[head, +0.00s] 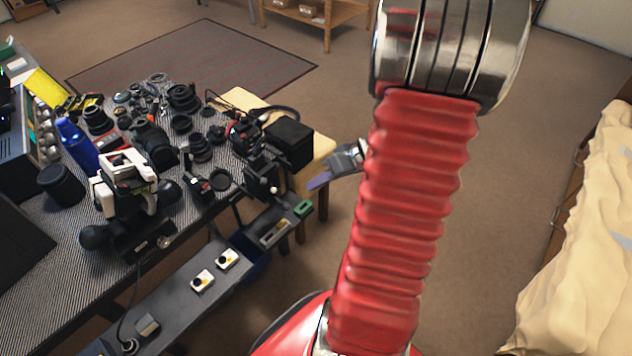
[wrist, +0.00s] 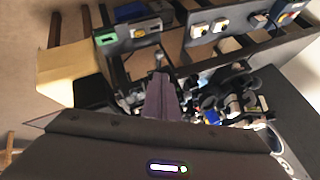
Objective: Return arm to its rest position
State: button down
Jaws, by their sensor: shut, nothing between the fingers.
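My gripper (head: 319,181) shows in the head view just right of the table, beyond my red ribbed arm, with its fingers together and nothing between them. In the wrist view the shut fingers of my gripper (wrist: 162,82) point toward the side of the table with the equipment. My arm covers the middle right of the head view and hides part of my wrist.
A patterned table (head: 60,215) at left is crowded with lenses and camera parts. A black box (head: 289,143) sits by its right corner. A grey rail (head: 180,298) with switches runs along its front. A cream-covered bed (head: 580,240) stands at right. Carpet between is clear.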

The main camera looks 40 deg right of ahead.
dwell(0.4)
jog(key=s+a+r+m+g+h, duration=0.1)
jog(key=s+a+r+m+g, duration=0.4)
jog(key=a, duration=0.3)
jog(key=s+a+r+n+t+h, duration=0.1)
jog(key=a+r+n+t+h, duration=0.2)
jog(key=a+r, duration=1.2)
jog(key=a+n+t, duration=0.1)
jog(key=n, duration=0.2)
jog(key=shift+s+a+r+n, duration=0.35)
jog(key=shift+a+r+n, duration=0.05)
